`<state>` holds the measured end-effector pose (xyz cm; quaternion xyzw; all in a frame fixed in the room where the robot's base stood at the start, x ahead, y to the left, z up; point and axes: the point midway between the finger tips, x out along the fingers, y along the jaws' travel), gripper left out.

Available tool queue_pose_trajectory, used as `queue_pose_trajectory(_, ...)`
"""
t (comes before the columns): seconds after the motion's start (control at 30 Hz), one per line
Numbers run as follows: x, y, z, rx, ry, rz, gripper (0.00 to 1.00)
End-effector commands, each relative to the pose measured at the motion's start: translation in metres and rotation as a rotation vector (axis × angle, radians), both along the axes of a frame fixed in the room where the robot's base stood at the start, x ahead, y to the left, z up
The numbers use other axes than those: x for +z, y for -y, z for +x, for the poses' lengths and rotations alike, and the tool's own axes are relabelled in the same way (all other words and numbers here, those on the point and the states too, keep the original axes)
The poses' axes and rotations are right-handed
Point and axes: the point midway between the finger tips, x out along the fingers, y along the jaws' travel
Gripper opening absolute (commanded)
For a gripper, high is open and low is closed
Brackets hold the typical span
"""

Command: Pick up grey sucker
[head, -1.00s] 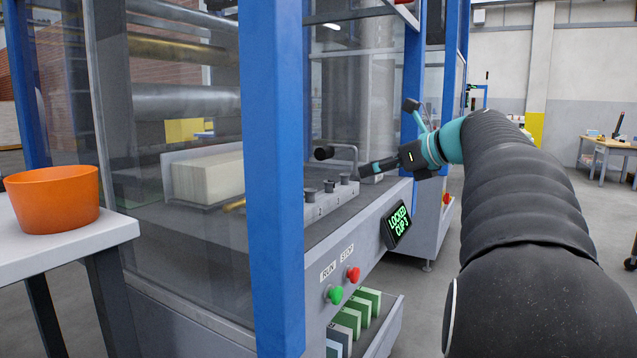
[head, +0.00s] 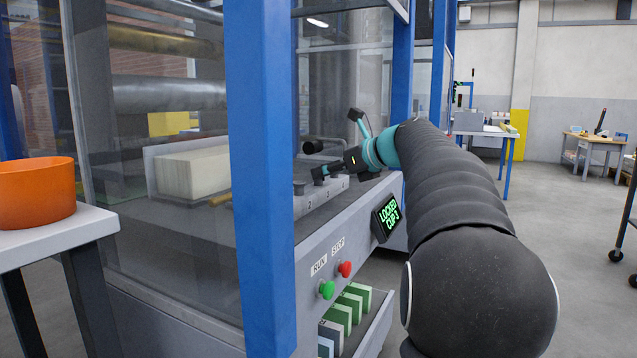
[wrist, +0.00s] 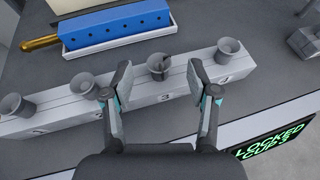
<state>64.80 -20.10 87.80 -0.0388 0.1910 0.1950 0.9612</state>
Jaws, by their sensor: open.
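A row of grey suckers stands upright on a pale numbered rail (wrist: 52,118) in the wrist view. The sucker at number 3 (wrist: 160,65) has a dark mark across its cup and sits between my fingertips. My gripper (wrist: 160,75) is open, with one finger on each side of that sucker and a gap on both sides. Other suckers stand at number 2 (wrist: 84,85), at number 4 (wrist: 229,50) and at the far left (wrist: 15,105). In the head view my gripper (head: 319,174) is low over the rail and hides part of the row.
A display (head: 387,217) reads "LOCKED CUP 3". A blue bar with holes (wrist: 115,24) lies in a white tray behind the rail. A blue post (head: 262,180) and clear panels stand left of my arm. An orange bowl (head: 36,195) sits on a side table.

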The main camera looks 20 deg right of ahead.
Motion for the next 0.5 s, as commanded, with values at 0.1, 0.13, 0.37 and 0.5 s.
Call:
queue_pose_trajectory(0.1,-0.013,-0.008,0.014,0.004,-0.002,0.001,0.59)
queue_pose_trajectory(0.13,-0.014,-0.009,0.018,0.003,-0.002,-0.001,0.59)
queue_pose_trajectory(0.37,-0.018,-0.015,0.032,0.001,-0.001,0.0,0.59)
queue_pose_trajectory(0.5,-0.017,-0.015,0.031,0.0,-0.001,0.0,0.59)
